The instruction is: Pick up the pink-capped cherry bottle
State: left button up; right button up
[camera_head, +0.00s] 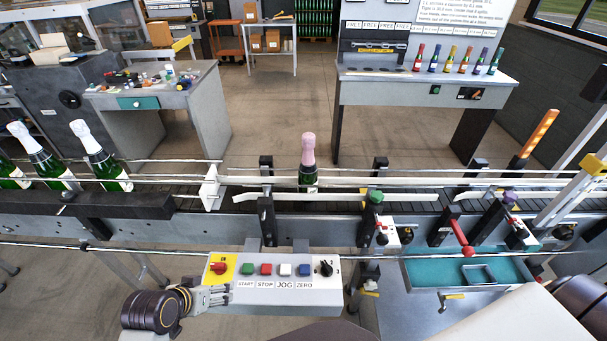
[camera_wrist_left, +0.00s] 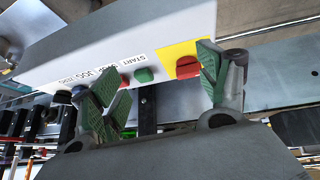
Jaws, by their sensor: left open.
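The pink-capped bottle (camera_head: 308,160) stands upright on the conveyor at the middle of the head view. Its dark body is partly hidden behind the guide rails, and I cannot read its label. My left gripper (camera_head: 218,298) is low in the head view, beside the left end of the control box, well below and left of the bottle. In the left wrist view my left gripper (camera_wrist_left: 165,92) is open, its two green-padded fingers spread apart with nothing between them. My right gripper is not in view.
The control box (camera_head: 274,287) with buttons stands in front of the conveyor (camera_head: 230,232). White-capped bottles (camera_head: 100,155) stand on the conveyor at the left. Clamps and a teal tray (camera_head: 425,270) are at the right. Small coloured bottles (camera_head: 453,58) stand on a back bench.

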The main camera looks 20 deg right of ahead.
pick_arm(q)
jog(key=w+d+r+m+h, duration=0.4)
jog(key=w+d+r, duration=0.5)
jog(key=d, duration=0.3)
jog(key=w+d+r+m+h, duration=0.4)
jog(key=w+d+r+h, duration=0.1)
jog(key=w+d+r, duration=0.4)
jog(key=shift+d+r+t+h, duration=0.35)
jog(key=shift+d+r, duration=0.35)
jog(key=shift+d, duration=0.65)
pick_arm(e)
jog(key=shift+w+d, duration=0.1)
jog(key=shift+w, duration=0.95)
